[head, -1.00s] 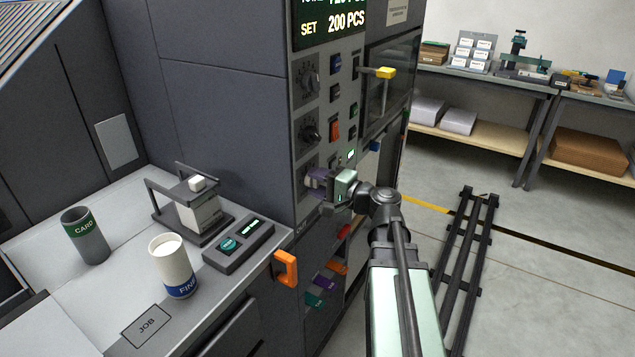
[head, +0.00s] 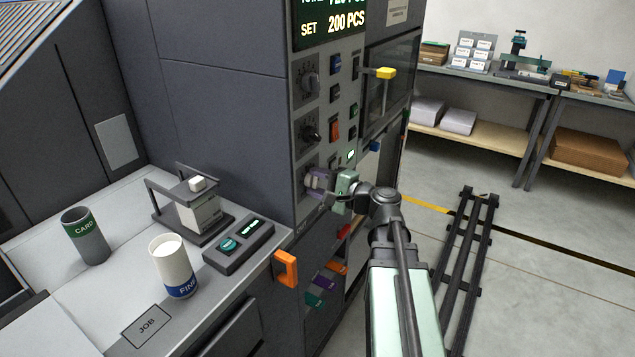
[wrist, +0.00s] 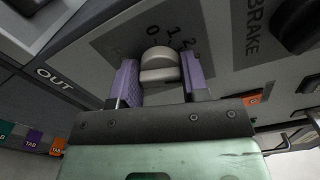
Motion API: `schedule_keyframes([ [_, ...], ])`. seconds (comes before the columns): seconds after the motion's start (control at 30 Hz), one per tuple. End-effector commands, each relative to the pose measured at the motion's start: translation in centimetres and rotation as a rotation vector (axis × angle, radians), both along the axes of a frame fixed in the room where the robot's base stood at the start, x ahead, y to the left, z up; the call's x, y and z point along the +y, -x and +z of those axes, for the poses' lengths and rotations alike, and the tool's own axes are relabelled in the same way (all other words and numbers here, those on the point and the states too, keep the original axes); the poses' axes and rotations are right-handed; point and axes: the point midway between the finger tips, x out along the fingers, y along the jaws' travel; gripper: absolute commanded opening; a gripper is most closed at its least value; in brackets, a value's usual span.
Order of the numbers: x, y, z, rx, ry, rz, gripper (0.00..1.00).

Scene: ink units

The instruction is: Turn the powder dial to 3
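The powder dial (wrist: 160,66) is a pale grey knob on a dark plate, with the numbers 0, 1, 2 and part of another beyond it in the wrist view. My gripper (head: 317,182) is at this lowest dial of the control panel in the head view, its body rolled to one side. The dial's pointer mark cannot be made out. In the head view the fingers hide most of the dial.
Two black dials (head: 308,84) sit above on the panel (head: 324,105), with rocker switches to their right. A dark BRAKE knob (wrist: 298,22) is close on the right in the wrist view. An orange handle (head: 285,268) juts out below left.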

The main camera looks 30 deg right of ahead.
Motion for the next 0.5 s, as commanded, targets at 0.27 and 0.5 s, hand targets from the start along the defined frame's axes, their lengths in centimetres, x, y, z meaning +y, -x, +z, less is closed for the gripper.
schedule_keyframes([
  [0.27,0.01,0.02,-0.03,0.0,0.001,0.0,0.67],
  [0.5,-0.34,0.61,-0.01,0.0,0.001,-0.002,0.67],
])
